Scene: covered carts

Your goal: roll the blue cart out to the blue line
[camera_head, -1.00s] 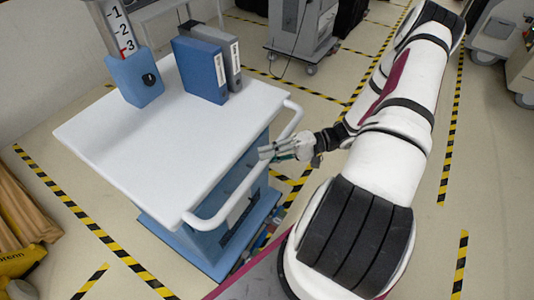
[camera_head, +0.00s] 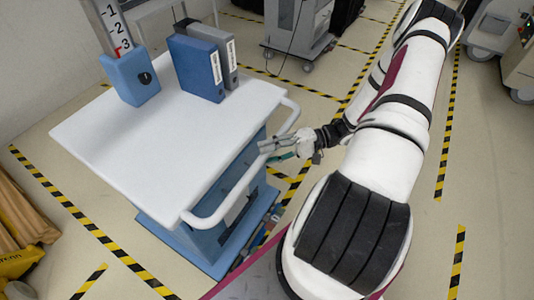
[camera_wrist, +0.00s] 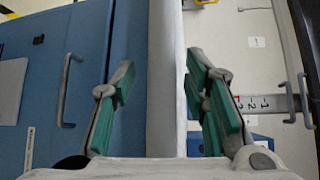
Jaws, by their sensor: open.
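The blue cart (camera_head: 185,228) has a white top (camera_head: 150,135) and a white bar handle (camera_head: 243,187) on its right side. In the wrist view the white handle bar (camera_wrist: 166,80) runs upright between my two green-padded fingers. My gripper (camera_head: 266,146) is open at the far half of the handle, with a finger on either side of the bar. In the wrist view the gripper (camera_wrist: 163,100) shows space between each pad and the bar. No blue line on the floor can be made out.
A blue box (camera_head: 132,78) and upright binders (camera_head: 197,67) stand on the cart top. A grey cart (camera_head: 298,30) stands behind. Brown sacks (camera_head: 20,215) lie at the left.

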